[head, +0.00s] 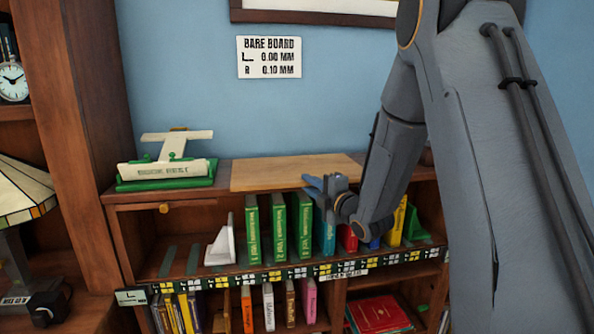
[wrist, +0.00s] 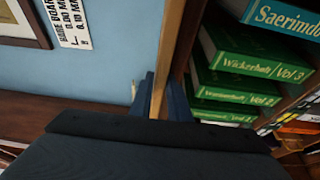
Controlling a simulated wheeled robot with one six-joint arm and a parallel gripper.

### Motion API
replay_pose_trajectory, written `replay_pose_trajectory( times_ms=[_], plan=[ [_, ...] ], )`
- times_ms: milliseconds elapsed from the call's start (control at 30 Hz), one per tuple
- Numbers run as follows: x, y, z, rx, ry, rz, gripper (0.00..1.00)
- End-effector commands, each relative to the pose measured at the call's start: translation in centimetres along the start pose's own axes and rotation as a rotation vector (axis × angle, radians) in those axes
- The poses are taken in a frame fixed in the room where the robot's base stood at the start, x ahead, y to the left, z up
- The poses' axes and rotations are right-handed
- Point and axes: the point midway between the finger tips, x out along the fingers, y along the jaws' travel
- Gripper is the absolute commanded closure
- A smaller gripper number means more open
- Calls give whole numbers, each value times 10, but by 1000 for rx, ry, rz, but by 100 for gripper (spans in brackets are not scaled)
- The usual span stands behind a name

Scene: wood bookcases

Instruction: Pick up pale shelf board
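The pale shelf board (head: 285,172) lies flat on top of the bookcase, its front edge near the bookcase's front. My gripper (head: 318,184) is at the board's front edge, right of its middle. In the wrist view the board (wrist: 172,45) shows edge-on as a pale strip running into the space between my fingers (wrist: 160,100). One dark finger is on each side of it. I see no clear gap, but the fingertips' contact with the board is hidden, so I cannot tell whether they grip it.
A green and white stand (head: 167,170) is on the bookcase top to the left. Green books (head: 278,228) and a white bookend (head: 221,243) stand on the shelf below the board. A sign (head: 269,57) hangs on the blue wall. A lamp (head: 22,195) is at the left.

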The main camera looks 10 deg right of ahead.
Motion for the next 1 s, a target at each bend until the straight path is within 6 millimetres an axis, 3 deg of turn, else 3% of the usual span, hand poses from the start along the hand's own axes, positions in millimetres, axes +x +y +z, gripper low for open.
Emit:
replay_pose_trajectory(
  times_ms=[100,1000],
  plan=[
    [0,0,0,0,0,0,100],
    [0,0,0,0,-1,-1,100]
  ],
)
